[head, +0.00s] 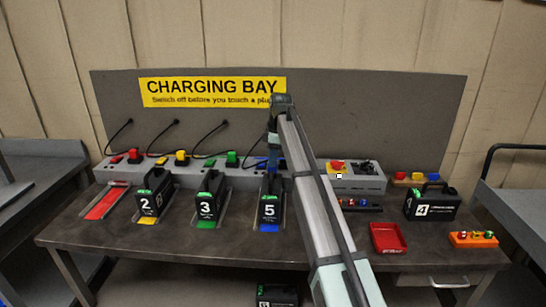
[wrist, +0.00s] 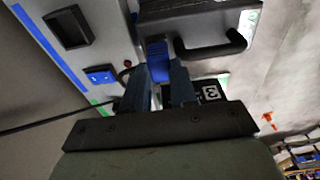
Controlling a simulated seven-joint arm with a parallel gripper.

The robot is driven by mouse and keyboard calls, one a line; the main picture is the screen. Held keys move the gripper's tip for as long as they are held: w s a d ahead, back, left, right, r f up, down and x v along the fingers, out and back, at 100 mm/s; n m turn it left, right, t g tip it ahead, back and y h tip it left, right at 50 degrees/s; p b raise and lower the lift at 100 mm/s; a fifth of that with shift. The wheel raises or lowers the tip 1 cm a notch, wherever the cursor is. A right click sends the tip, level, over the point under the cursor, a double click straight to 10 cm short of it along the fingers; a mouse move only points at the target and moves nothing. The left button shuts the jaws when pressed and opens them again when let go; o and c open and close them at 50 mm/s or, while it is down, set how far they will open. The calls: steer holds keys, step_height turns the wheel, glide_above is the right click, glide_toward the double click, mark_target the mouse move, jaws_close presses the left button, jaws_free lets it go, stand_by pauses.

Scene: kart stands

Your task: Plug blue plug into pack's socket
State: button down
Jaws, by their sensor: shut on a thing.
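My gripper (wrist: 158,85) is shut on the blue plug (wrist: 157,70), which sits between the two fingertips in the wrist view. In the head view, my gripper (head: 272,150) is low over the blue bay, behind pack 5 (head: 269,207), and my arm partly covers it. In the wrist view, a dark pack with a black handle (wrist: 232,42) is close to the right of the plug. The socket is not clearly seen, and I cannot tell whether the plug touches it.
A blue switch (wrist: 101,75) and an empty black holder (wrist: 68,26) are on the grey charger unit. Pack 3 (head: 207,207) and pack 2 (head: 152,199) stand to the left. Pack 4 (head: 430,205), a red tray (head: 388,238) and an orange block (head: 473,239) are on the right.

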steer(key=c, duration=0.8)
jaws_free()
step_height(320, 180, up, 14)
steer(key=d, duration=0.1)
steer(key=shift+d+f, duration=0.2)
steer(key=shift+d, duration=0.1)
